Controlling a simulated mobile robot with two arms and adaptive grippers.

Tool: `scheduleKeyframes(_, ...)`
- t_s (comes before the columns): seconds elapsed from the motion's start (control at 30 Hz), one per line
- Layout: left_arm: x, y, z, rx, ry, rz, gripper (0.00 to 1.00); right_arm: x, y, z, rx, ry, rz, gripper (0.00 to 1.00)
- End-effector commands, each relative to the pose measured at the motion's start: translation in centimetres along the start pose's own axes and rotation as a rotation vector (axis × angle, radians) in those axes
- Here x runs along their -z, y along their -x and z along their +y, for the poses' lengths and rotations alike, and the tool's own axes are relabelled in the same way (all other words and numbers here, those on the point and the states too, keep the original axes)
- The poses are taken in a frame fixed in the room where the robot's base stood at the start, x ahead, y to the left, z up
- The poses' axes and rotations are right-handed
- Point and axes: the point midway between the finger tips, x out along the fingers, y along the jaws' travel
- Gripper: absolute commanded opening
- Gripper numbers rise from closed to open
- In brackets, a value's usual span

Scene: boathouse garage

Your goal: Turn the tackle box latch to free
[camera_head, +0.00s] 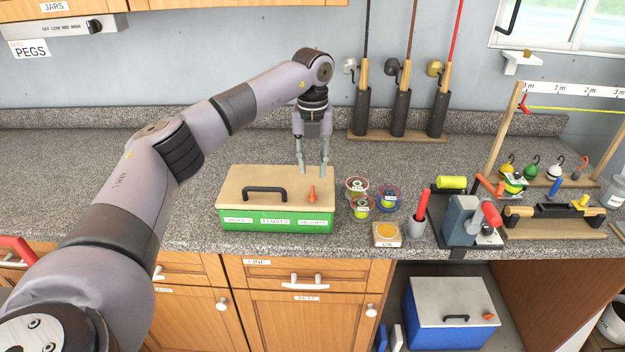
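The tackle box (236,217) stands on the counter, with a green body, a pale wooden lid (272,175) and a dark handle (264,189). White labels run along its front. The small orange latch (311,195) is on the lid, right of the handle. The lid looks closed. My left gripper (313,168) points down at the far right part of the lid, behind the latch as seen here. Its two fingers are apart with nothing between them, and it does not touch the latch. My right gripper is not in view.
Line spools (388,198) and a small box with a yellow-orange top (386,232) stand right of the tackle box. A vise (460,220) is further right. Rods (402,100) stand behind. A blue box (450,333) with an orange latch sits under the counter.

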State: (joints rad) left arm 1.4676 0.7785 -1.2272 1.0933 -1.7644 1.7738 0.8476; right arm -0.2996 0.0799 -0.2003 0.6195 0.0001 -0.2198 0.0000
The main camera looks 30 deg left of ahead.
Motion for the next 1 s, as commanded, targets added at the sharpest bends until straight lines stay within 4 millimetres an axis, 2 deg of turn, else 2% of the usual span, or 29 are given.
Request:
scheduleKeyframes(0.03, -0.1, 1.1, -0.1, 0.002, 0.000, -0.003, 0.28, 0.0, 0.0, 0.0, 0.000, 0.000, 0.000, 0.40)
scheduleKeyframes(0.13, -0.1, 2.8, 0.0, 0.001, 0.000, -0.002, 0.28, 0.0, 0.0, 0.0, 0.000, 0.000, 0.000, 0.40)
scheduleKeyframes(0.33, 0.0, 4.5, 0.0, 0.000, 0.001, -0.001, 0.28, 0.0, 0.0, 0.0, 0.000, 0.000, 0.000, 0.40)
scheduleKeyframes(0.9, 0.0, 4.7, 0.0, 0.000, 0.000, 0.001, 0.28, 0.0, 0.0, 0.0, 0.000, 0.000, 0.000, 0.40)
scheduleKeyframes(1.0, 0.3, 4.0, -1.0, 0.023, -0.024, 0.003, 0.28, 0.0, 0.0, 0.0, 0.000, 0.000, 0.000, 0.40)
